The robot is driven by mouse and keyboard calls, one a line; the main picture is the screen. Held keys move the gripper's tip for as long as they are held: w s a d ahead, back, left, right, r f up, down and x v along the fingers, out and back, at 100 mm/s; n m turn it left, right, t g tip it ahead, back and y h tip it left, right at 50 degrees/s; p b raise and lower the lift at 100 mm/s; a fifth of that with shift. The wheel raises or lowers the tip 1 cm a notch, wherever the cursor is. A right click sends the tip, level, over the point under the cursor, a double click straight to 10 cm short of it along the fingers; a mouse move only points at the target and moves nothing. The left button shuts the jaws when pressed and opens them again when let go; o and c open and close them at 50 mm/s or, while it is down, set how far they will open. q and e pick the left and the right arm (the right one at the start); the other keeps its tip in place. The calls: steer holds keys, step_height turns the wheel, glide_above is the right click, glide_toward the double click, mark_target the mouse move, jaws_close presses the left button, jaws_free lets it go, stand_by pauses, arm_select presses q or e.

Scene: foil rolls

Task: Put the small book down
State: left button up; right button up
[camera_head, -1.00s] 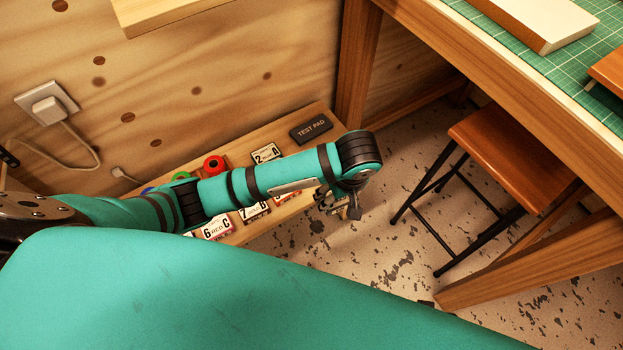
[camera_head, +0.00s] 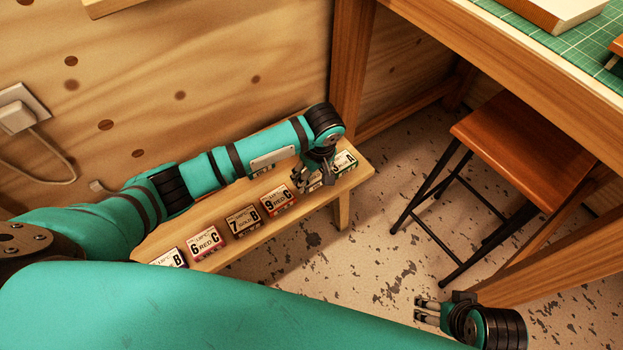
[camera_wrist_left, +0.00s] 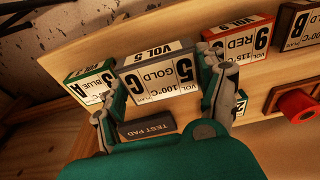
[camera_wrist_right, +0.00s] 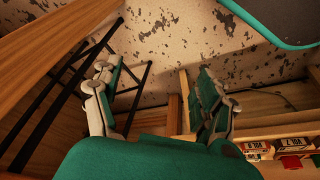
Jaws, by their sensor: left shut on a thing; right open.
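The small book, a white-labelled volume marked 5 GOLD C (camera_wrist_left: 158,78), is between the fingers of my left gripper (camera_wrist_left: 166,92) in the left wrist view. My left gripper is shut on it. In the head view, my left gripper (camera_head: 316,176) is over the right end of the low wooden bench (camera_head: 352,182), and its fingers mostly hide the book. I cannot tell whether the book touches the bench. A green BLUE A volume (camera_wrist_left: 90,82) stands close beside it. My right gripper (camera_wrist_right: 150,85) is open and empty, away from the bench; it also shows in the head view (camera_head: 424,308).
Volumes 9 RED C (camera_head: 278,200), 7 GOLD B (camera_head: 243,220) and 6 RED C (camera_head: 205,243) stand along the bench's front. A test pad (camera_wrist_left: 147,128) lies behind the held book. A stool (camera_head: 520,140) and a table with a green mat (camera_head: 560,45) are to the right.

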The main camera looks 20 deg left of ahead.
mark_target(311, 178)
arm_select(q)
steer(key=shift+w+a, duration=0.3)
steer(key=shift+w, duration=0.05)
step_height(311, 178, down, 3)
steer(key=shift+a+r+b, duration=0.1)
steer(key=shift+r+b, duration=0.1)
steer(key=shift+b, duration=0.55)
steer(key=shift+f, duration=0.45)
arm_select(e)
steer(key=shift+v, duration=1.05)
arm_select(q)
steer(key=shift+f, duration=0.1)
arm_select(e)
steer(key=shift+s+d, duration=0.1)
steer(key=shift+s, duration=0.05)
arm_select(q)
steer(key=o, duration=0.9)
arm_select(e)
steer(key=shift+f, duration=0.1)
